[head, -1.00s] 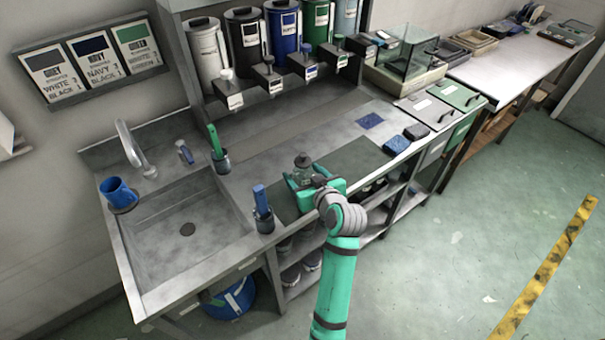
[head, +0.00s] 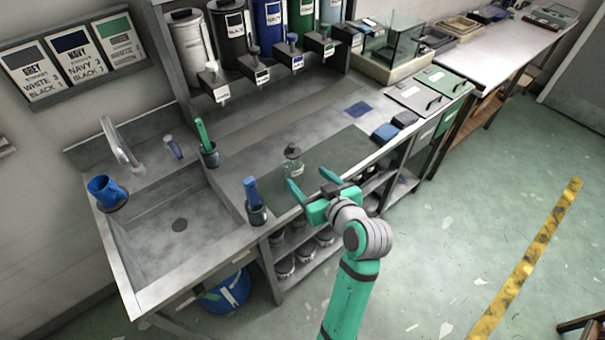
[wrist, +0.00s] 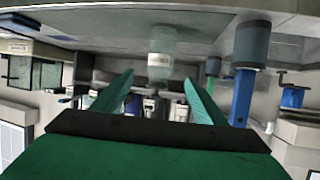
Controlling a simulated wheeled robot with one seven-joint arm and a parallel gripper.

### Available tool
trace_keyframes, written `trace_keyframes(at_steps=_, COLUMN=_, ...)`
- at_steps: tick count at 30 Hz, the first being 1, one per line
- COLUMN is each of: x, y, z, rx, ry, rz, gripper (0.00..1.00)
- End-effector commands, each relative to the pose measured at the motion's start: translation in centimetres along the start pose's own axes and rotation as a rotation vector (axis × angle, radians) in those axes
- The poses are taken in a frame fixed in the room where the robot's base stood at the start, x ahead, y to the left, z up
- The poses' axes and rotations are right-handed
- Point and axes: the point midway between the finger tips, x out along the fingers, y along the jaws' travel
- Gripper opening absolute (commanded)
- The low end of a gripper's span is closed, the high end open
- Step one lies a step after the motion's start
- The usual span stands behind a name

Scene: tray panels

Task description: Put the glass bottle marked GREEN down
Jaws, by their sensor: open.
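The glass bottle (head: 293,163), clear with a dark cap, stands upright on the dark green mat (head: 345,152) on the counter. In the wrist view the bottle (wrist: 161,52) appears beyond the fingertips with a pale label; its writing is too small to read. My gripper (head: 309,185) is open and empty, just in front of the bottle at the counter's front edge. In the wrist view a gap shows between the gripper's fingers (wrist: 160,90) and the bottle. Nothing hides the bottle in the head view.
A holder with a blue-handled tool (head: 254,200) stands left of my gripper, and a green-handled tool (head: 205,140) stands behind it. The sink (head: 175,225) is at left. Dispensers with taps (head: 259,75) line the back.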

Motion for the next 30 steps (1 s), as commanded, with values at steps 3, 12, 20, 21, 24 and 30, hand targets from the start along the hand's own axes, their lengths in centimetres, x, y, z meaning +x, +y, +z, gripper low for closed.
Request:
trace_keyframes(at_steps=3, x=-0.7, y=0.0, z=0.0, rx=0.000, ry=-0.001, rz=0.001, gripper=0.66)
trace_keyframes(at_steps=12, x=-0.5, y=-1.0, z=3.0, rx=0.059, ry=0.002, rz=0.037, gripper=0.66)
trace_keyframes(at_steps=20, x=-1.4, y=-3.5, z=10.6, rx=0.187, ry=0.017, rz=0.162, gripper=0.66)
trace_keyframes(at_steps=21, x=-1.7, y=-3.9, z=11.6, rx=0.200, ry=0.020, rz=0.179, gripper=0.66)
trace_keyframes(at_steps=24, x=-2.8, y=-4.9, z=14.0, rx=0.226, ry=0.025, rz=0.224, gripper=0.66)
trace_keyframes(at_steps=30, x=-6.1, y=-7.3, z=18.7, rx=0.257, ry=0.034, rz=0.309, gripper=0.66)
